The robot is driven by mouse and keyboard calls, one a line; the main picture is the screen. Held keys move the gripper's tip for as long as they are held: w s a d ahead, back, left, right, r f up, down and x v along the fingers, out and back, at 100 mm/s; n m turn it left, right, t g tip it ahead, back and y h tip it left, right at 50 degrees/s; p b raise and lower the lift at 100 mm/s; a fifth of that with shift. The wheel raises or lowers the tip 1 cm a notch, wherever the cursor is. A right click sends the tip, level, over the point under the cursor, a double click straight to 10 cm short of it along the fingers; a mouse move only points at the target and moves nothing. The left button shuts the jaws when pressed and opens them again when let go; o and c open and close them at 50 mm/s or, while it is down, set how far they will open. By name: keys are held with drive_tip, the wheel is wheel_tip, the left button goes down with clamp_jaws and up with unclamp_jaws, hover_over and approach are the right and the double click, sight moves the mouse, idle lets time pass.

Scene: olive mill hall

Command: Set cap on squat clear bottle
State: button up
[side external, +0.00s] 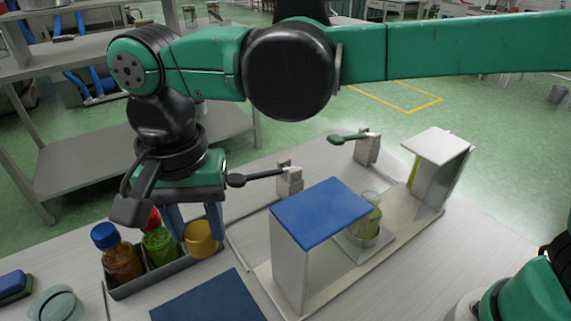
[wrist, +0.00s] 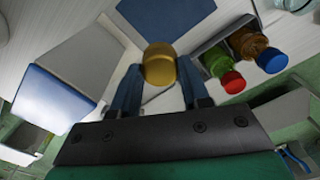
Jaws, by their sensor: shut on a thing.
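My gripper (side external: 196,224) points down at the right end of the dark tray. The squat clear bottle (side external: 368,216) holds pale yellow-green liquid and stands upright on the light fixture base, right of my gripper, partly hidden by the blue-topped stand. Its mouth is not clear to see.
The tray (side external: 150,285) holds a blue-capped brown bottle (side external: 118,256) and a red-capped green bottle (side external: 158,240). The blue-topped stand (side external: 320,212) rises between my gripper and the clear bottle. A white-topped stand (side external: 437,143) and two lever clamps (side external: 288,180) (side external: 367,147) stand behind. A blue mat (side external: 210,298) lies in front.

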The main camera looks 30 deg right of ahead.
sight(201, 228)
drive_tip(key=r, duration=0.7)
drive_tip(key=shift+d, duration=0.2)
drive_tip(key=s+d+m, duration=0.3)
drive_tip(key=d+m, duration=0.3)
drive_tip(key=d, duration=1.8)
drive_tip(key=shift+d+f, duration=0.2)
drive_tip(key=shift+f, duration=2)
drive_tip(key=shift+d+f, duration=0.2)
drive_tip(key=shift+f, duration=2)
drive_tip(key=shift+f, duration=0.4)
drive_tip(key=shift+f, duration=0.4)
drive_tip(key=shift+f, duration=0.3)
